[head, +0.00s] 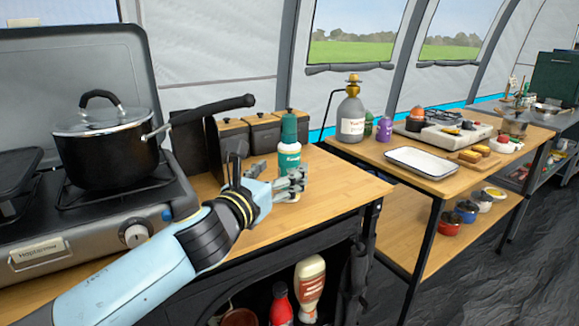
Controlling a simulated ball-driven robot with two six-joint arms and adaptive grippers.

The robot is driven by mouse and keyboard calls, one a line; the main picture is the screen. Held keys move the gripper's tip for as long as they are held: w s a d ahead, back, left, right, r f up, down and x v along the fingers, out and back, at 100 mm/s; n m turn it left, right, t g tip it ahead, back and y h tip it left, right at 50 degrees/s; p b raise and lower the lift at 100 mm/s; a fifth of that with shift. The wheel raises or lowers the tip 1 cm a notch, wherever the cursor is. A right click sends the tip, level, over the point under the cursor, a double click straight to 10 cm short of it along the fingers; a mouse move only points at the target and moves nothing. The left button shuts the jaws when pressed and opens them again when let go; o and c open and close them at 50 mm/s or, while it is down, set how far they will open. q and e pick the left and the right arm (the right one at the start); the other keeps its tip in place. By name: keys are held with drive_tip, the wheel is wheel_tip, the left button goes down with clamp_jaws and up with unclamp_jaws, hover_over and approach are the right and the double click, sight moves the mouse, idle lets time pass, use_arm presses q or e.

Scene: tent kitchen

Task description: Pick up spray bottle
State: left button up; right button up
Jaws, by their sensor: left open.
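The spray bottle (289,157) looks like a white and teal bottle with a dark green top. It stands upright on the wooden counter, near its right end. My left gripper (299,180) is open just in front of the bottle's lower part, its grey fingers pointing right. The fingers overlap the base of the bottle in the picture, and I cannot tell whether they touch it. My right gripper is not in view.
A stove (90,225) with a black pot (105,150) stands to the left, its long handle reaching toward the dark canisters (262,132) behind the bottle. Bare counter (345,183) lies to the right. A second table holds a white tray (422,162) and a grey gas bottle (351,118).

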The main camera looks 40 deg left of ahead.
sight(284, 169)
use_arm(q)
drive_tip(key=shift+w+a+f, duration=0.15)
drive_tip(key=shift+w, duration=0.25)
drive_tip(key=w, duration=0.2)
drive_tip(key=w+a, duration=0.1)
drive_tip(key=shift+w+f+b, duration=0.3)
drive_tip(key=shift+w, duration=0.4)
drive_tip(key=c, duration=1.5)
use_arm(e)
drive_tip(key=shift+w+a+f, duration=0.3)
use_arm(q)
drive_tip(key=shift+o, duration=0.2)
drive_tip(key=shift+r, duration=0.15)
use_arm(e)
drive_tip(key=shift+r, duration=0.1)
